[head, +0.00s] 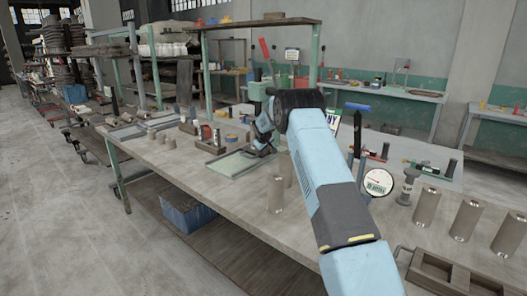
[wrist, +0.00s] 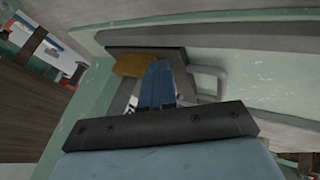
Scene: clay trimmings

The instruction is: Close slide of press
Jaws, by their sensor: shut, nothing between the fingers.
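The press (head: 257,91) looks like the green body with a red-tipped lever, at the table's back in the head view, partly behind my arm. A pale green tray-like part (head: 236,164) lies flat in front of it; I cannot tell for sure that this is the slide. My gripper (head: 262,146) is low over the tray's back right part. In the wrist view my shut, empty blue fingers (wrist: 158,82) point at a pale green surface with a grey loop handle (wrist: 218,83) just right of them. Contact is unclear. An orange-brown piece (wrist: 130,64) is beside the fingertips, on their left.
The wooden table (head: 240,210) carries grey clay cylinders (head: 427,205), a round white dial (head: 379,182) and a blue-handled tool (head: 358,108) on the right. A wooden tray (head: 440,272) is at the near right. A shelf (head: 250,24) spans above the press.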

